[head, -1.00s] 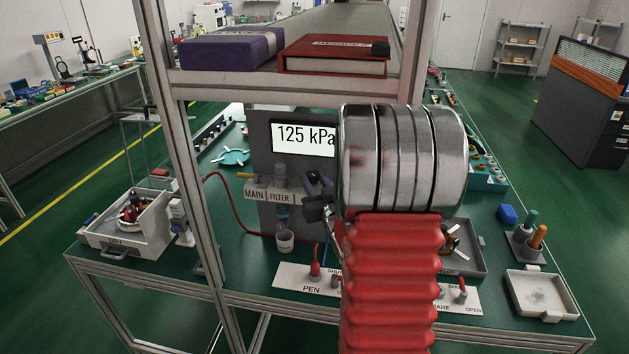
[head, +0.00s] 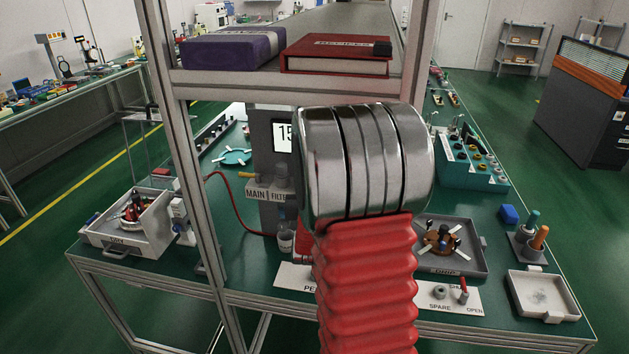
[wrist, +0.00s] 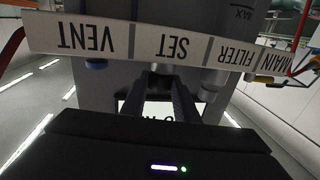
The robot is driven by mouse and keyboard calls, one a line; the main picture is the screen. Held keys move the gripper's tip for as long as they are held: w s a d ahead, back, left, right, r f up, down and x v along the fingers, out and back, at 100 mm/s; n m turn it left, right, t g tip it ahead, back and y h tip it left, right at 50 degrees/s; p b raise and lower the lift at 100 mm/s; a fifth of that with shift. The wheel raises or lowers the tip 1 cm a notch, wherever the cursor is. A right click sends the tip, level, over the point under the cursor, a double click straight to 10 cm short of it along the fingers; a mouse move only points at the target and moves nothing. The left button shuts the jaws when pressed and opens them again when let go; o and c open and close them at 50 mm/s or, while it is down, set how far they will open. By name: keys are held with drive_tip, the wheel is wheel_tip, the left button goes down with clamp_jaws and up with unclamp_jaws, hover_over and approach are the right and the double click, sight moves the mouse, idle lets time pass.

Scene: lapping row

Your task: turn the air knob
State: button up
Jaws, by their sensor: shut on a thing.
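The air panel (head: 262,150) is a dark upright block on the green bench in the head view. Its display (head: 282,138) shows "15", with the rest covered by my arm. In the wrist view, the label strip (wrist: 125,44) appears upside down, reading VENT, SET, FILTER and MAIN. My gripper (wrist: 162,82) is at the SET label, its two dark fingers shut on the air knob (wrist: 161,70), which is mostly hidden between them. In the head view my gripper and the knob are hidden behind my arm.

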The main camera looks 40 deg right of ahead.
drive_tip(key=shift+w+a+m+g+h, duration=0.15)
drive_tip(key=shift+m+g+h, duration=0.5)
drive_tip(key=shift+g, duration=0.1)
drive_tip(key=shift+w+a+m+g+h, duration=0.1)
drive_tip(key=shift+w+m+g+h, duration=0.05)
drive_tip(key=shift+m+g+h, duration=0.55)
drive_tip(key=shift+w+a+m+g+h, duration=0.15)
drive_tip(key=shift+m+g+h, duration=0.4)
drive_tip(key=shift+g, duration=0.3)
drive_tip(key=shift+w+m+g+h, duration=0.15)
drive_tip(key=shift+m+g+h, duration=0.55)
drive_tip(key=shift+m+g, duration=0.8)
drive_tip(key=shift+g, duration=0.6)
drive_tip(key=o, duration=0.7)
drive_tip(key=shift+a, duration=0.1)
drive_tip(key=o, duration=0.4)
drive_tip(key=shift+c, duration=0.2)
drive_tip(key=v, duration=1.3)
drive_tip(key=shift+a+f, duration=0.15)
drive_tip(key=shift+a, duration=0.15)
